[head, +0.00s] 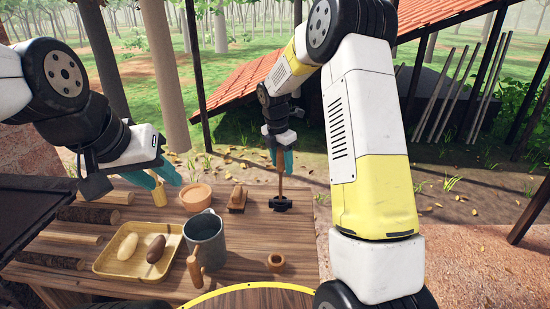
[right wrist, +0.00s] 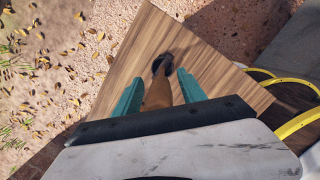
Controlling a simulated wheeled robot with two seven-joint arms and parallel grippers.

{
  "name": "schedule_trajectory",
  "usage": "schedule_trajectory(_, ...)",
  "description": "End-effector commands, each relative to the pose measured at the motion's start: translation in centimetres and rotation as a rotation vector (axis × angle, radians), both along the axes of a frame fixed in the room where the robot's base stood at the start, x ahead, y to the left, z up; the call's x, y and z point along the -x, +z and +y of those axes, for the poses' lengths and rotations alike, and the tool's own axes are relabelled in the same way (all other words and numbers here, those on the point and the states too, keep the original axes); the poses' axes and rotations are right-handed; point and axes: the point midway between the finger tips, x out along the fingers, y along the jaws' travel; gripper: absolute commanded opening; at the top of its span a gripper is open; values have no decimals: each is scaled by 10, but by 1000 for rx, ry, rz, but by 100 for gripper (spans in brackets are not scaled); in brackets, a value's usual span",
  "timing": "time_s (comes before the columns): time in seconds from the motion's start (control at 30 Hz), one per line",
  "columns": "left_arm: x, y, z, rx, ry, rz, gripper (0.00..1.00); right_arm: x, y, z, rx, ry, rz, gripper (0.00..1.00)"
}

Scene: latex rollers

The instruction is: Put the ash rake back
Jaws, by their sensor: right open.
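The ash rake (head: 280,190) stands upright at the far right of the wooden table, its black head on the tabletop and its wooden handle pointing up. My right gripper (head: 281,160) is above it, with its teal fingers on either side of the handle. In the right wrist view the gripper (right wrist: 160,92) is open, and the brown rake handle (right wrist: 158,97) lies between the fingers with gaps beside it. My left gripper (head: 156,178) appears open at the table's far left, close above a small yellow cylinder (head: 159,198); whether they touch is unclear.
A grey mug (head: 207,240) with a wooden handle stands mid-table. A yellow tray (head: 112,266) holds two oval lumps. A clay bowl (head: 195,196), a wooden block (head: 237,198) and a small wooden ring (head: 276,262) stand nearby. Logs (head: 88,214) lie at left. The right tabletop is mostly clear.

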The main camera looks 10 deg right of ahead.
Motion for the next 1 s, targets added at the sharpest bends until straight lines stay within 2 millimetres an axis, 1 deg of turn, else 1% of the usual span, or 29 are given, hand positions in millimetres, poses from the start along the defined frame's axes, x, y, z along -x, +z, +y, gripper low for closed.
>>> schedule_trajectory(0.07, 0, 0, 0, 0, 0, 0, 36, 0, 4, 0, 0, 0, -2, 48)
schedule_trajectory(0.17, 0, 0, 0, 0, 0, 0, 36, 0, 16, 2, -1, 1, -4, 48)
schedule_trajectory(0.5, 0, 0, 0, 0, 0, 0, 36, 6, 87, 11, -2, 0, -5, 48)
schedule_trajectory(0.6, 0, 0, 0, 0, 0, 0, 36, 7, 103, 13, -1, 0, -4, 48)
schedule_trajectory(0.8, 0, 0, 0, 0, 0, 0, 36, 11, 121, 15, -3, -9, -5, 48)
schedule_trajectory(0.9, 0, 0, 0, 0, 0, 0, 36, 21, 134, 12, -20, -76, -28, 48)
schedule_trajectory(0.97, 0, 0, 0, 0, 0, 0, 36, 34, 145, 9, -45, -158, -56, 48)
schedule_trajectory(1.0, 0, 0, 0, 0, 0, 0, 36, 44, 154, 6, -65, -230, -78, 48)
